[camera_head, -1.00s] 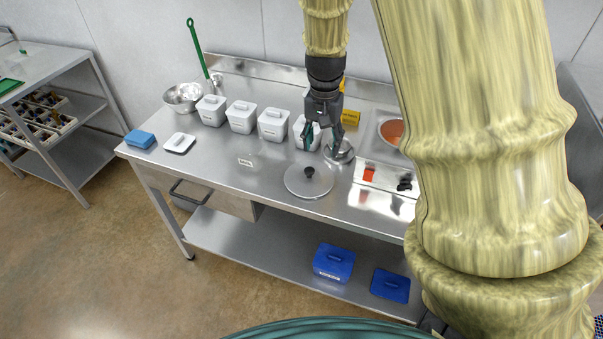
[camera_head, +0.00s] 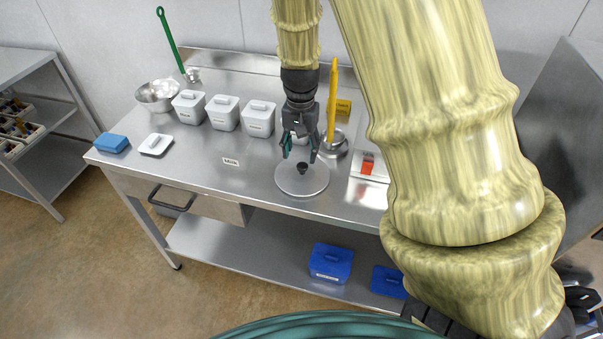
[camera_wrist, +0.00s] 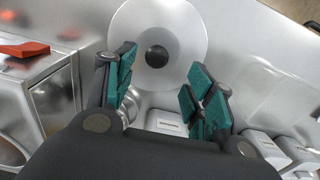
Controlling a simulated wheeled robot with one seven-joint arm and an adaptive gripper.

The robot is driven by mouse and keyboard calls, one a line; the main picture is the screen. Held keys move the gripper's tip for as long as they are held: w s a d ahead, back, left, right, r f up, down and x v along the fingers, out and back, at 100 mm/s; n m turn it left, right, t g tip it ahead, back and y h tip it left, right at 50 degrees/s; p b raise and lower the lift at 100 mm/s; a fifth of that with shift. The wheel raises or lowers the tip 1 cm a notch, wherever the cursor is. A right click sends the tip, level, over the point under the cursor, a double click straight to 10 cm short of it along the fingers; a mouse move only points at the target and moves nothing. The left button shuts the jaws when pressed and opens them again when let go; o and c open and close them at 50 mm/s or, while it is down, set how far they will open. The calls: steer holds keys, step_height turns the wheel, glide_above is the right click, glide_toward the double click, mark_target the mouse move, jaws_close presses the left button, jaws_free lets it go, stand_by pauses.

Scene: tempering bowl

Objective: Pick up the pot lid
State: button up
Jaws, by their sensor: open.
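The pot lid (camera_head: 290,181) is a round metal disc with a dark knob (camera_head: 302,168), lying flat on the steel table near its front edge. It also shows in the wrist view (camera_wrist: 180,28), with its knob (camera_wrist: 157,56) seen between and beyond the fingers. My gripper (camera_head: 300,154) is open and empty. It points down just above and behind the lid, apart from the knob. In the wrist view the two teal-padded fingers (camera_wrist: 160,92) are spread wide.
White lidded containers (camera_head: 224,112) stand in a row behind left. A metal pot (camera_head: 334,145) with a yellow-handled tool (camera_head: 332,105) stands right of the gripper. A red object (camera_head: 368,163) lies further right. Table left of the lid is mostly clear, with a small label (camera_head: 231,162).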

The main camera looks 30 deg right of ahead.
mark_target(303, 164)
steer(key=shift+s+f, duration=0.25)
steer(key=shift+f, duration=0.5)
steer(key=shift+d+f+p, duration=0.15)
steer(key=shift+f+p, duration=0.85)
steer(key=shift+f, duration=1.35)
jaws_close()
